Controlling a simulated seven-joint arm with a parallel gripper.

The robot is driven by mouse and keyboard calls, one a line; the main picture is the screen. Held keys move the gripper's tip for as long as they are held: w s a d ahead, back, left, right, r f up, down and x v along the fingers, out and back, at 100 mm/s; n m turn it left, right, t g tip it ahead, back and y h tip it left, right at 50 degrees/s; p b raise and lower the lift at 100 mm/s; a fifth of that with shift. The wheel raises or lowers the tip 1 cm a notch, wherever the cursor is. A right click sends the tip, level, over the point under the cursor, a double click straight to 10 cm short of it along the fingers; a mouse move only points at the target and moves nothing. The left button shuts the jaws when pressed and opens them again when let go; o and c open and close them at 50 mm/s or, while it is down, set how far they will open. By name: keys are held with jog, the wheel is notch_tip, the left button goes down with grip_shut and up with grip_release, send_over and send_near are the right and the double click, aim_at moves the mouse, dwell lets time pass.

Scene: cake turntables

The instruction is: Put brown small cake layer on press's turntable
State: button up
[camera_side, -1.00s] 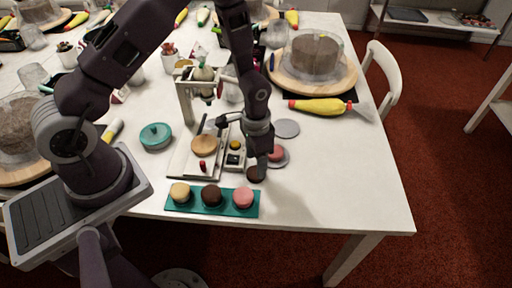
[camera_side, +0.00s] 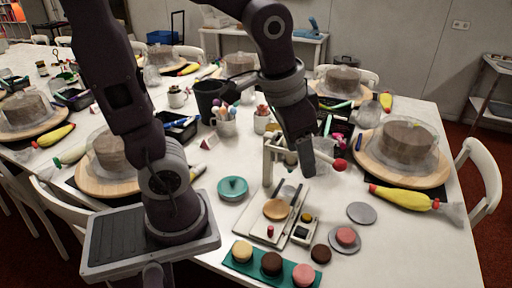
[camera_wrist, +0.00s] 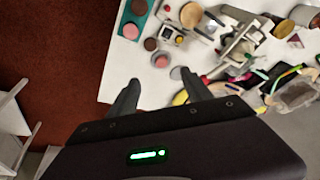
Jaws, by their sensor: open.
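A small dark brown cake layer (camera_side: 321,253) lies on the white table, between the teal tray and a pink layer on a grey disc. It also shows in the wrist view (camera_wrist: 150,44). The press (camera_side: 268,165) is pale, with a round tan turntable (camera_side: 276,209) on its base; the turntable's top looks empty and also shows in the wrist view (camera_wrist: 191,14). My gripper (camera_side: 312,168) is raised above the table, near the press in the side view. In the wrist view my gripper (camera_wrist: 158,78) has its fingers apart with nothing between them.
The teal tray (camera_side: 257,269) holds yellow, brown and pink layers. A pink layer (camera_side: 345,236) sits on a grey disc; another grey disc (camera_side: 361,212) is bare. A teal lidded dish (camera_side: 232,188) stands left. A yellow piping bag (camera_side: 402,198) and domed cake (camera_side: 408,140) stand right.

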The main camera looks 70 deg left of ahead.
jog(key=shift+n+t+h, duration=0.3)
jog(key=shift+n+t, duration=0.3)
jog(key=shift+t, duration=0.3)
jog(key=s+r, duration=0.1)
jog(key=s, duration=0.2)
jog(key=s+r, duration=0.1)
jog(key=s, duration=0.2)
jog(key=s+r, duration=0.1)
jog(key=s, duration=0.1)
jog(key=shift+s+d+r, duration=0.2)
jog(key=shift+s+r, duration=0.05)
jog(key=shift+s, duration=0.15)
jog(key=shift+c, duration=0.2)
jog(key=shift+s, duration=0.3)
